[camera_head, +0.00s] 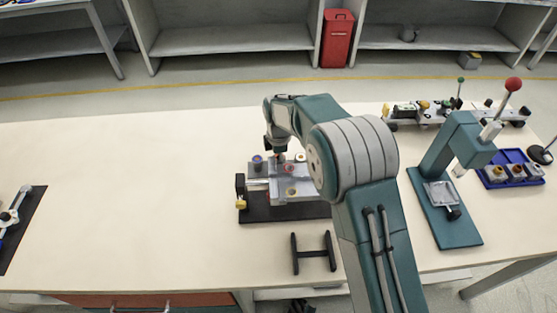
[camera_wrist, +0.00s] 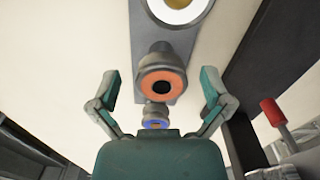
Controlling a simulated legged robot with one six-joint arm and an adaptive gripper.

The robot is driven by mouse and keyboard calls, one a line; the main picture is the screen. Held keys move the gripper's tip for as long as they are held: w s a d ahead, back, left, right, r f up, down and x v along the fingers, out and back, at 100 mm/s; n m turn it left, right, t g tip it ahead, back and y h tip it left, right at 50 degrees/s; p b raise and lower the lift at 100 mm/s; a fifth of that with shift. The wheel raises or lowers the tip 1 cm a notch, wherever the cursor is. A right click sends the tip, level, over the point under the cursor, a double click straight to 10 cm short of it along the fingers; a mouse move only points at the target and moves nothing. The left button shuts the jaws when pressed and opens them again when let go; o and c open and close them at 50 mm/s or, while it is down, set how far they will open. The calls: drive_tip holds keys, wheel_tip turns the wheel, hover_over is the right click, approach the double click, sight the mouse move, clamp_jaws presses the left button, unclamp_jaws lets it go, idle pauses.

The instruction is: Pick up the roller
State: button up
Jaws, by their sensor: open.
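A grey roller with an orange ring and dark centre hole (camera_wrist: 161,82) sits between my gripper's fingers in the wrist view. A smaller-looking roller with a blue ring (camera_wrist: 155,120) is below it, and a larger round part with a white and gold face (camera_wrist: 180,8) is at the top edge. They sit in line on a grey bar (camera_wrist: 178,62). My gripper (camera_wrist: 160,74) is open, a finger on each side of the orange-ringed roller, with gaps showing. In the head view, the blue-ringed roller (camera_head: 257,160) is on the grey fixture (camera_head: 258,171); my arm hides part of it.
The fixture has a black base (camera_head: 285,212) and a yellow knob (camera_head: 241,203). A black H-shaped stand (camera_head: 313,252) lies in front. A teal press (camera_head: 447,205) and a blue tray (camera_head: 497,182) stand at right. The table's left middle is clear.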

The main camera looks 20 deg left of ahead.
drive_tip(key=c, duration=1.4)
drive_tip(key=shift+o, duration=0.2)
